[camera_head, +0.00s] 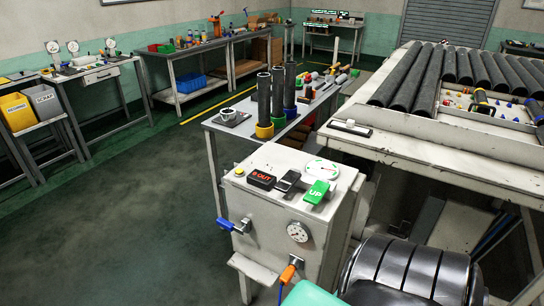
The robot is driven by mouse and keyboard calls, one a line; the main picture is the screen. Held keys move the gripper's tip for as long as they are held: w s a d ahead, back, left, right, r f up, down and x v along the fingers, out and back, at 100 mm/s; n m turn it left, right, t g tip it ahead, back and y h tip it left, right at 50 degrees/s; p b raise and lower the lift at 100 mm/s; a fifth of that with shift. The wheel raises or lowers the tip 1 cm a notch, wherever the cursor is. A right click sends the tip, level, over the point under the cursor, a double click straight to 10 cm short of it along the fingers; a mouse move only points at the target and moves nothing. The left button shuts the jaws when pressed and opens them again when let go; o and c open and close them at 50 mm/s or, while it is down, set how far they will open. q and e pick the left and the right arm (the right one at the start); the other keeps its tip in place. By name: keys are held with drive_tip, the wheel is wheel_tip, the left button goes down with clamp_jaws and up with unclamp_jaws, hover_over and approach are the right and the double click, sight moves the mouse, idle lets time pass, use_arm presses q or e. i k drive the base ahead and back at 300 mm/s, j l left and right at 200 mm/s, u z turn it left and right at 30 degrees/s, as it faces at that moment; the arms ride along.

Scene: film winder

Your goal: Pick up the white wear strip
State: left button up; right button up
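A small pale strip (349,128) with a dark border lies flat on the near left corner of the light machine table (440,146). It looks like the white wear strip, but it is too small to be sure. Nothing touches it from above. Neither of my grippers shows in the head view.
A grey cabinet (265,215) with a gauge and a green "UP" block (316,192) stands in front of the table. Dark rollers (425,80) lie across the table. Three upright dark tubes (264,100) stand on a bench behind the cabinet. The floor at left is clear.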

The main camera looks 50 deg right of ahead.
sight(349, 125)
drive_tip(key=z, duration=1.9)
